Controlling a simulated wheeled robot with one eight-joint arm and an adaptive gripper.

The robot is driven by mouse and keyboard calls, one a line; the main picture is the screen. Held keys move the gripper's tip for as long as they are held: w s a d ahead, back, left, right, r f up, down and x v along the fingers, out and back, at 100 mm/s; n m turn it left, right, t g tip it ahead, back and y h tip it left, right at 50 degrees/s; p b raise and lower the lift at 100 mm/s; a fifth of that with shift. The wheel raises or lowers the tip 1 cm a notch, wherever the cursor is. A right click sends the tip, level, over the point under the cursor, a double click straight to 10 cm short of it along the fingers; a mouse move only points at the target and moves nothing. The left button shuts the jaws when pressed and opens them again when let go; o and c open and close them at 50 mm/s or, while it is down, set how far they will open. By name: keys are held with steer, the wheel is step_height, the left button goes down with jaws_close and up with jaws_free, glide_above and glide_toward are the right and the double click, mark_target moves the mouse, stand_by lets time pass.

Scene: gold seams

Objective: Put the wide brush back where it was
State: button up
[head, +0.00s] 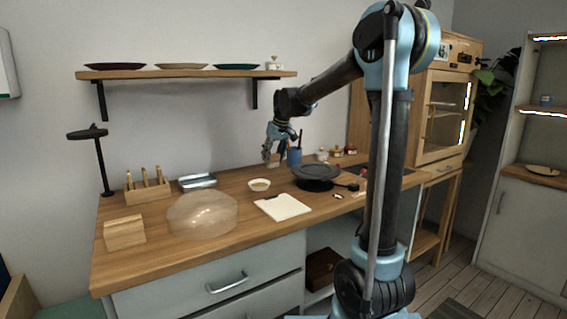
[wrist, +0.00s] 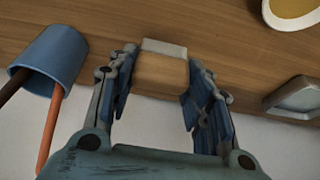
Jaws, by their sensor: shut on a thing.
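My gripper (head: 272,150) hangs over the back of the wooden worktop, just left of the blue cup. In the wrist view my gripper (wrist: 160,82) has its fingers on both sides of the wide brush (wrist: 161,72), a tan block with a pale strip along one edge. The brush also shows as a small tan piece below the fingers in the head view (head: 273,161). The blue cup (head: 294,157) stands close by and holds thin handles. The cup also shows at the left of the wrist view (wrist: 52,58). I cannot tell whether the brush touches the worktop.
A small bowl (head: 260,185) and a metal tray (head: 197,181) lie left of my gripper. A dark round stand (head: 317,174) is to the right. A white pad (head: 283,207), a clear dome (head: 203,214) and a tool rack (head: 147,190) occupy the worktop. A shelf (head: 185,75) hangs above.

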mark_target(278, 161)
steer(key=shift+w+d, duration=0.7)
steer(key=shift+w, duration=0.15)
steer(key=shift+w+d+f, duration=0.1)
steer(key=shift+d+f, duration=0.05)
steer(key=shift+f, duration=1.6)
steer(key=o, duration=0.9)
steer(key=shift+f, duration=0.1)
steer(key=shift+o, duration=0.2)
steer(key=v, duration=1.2)
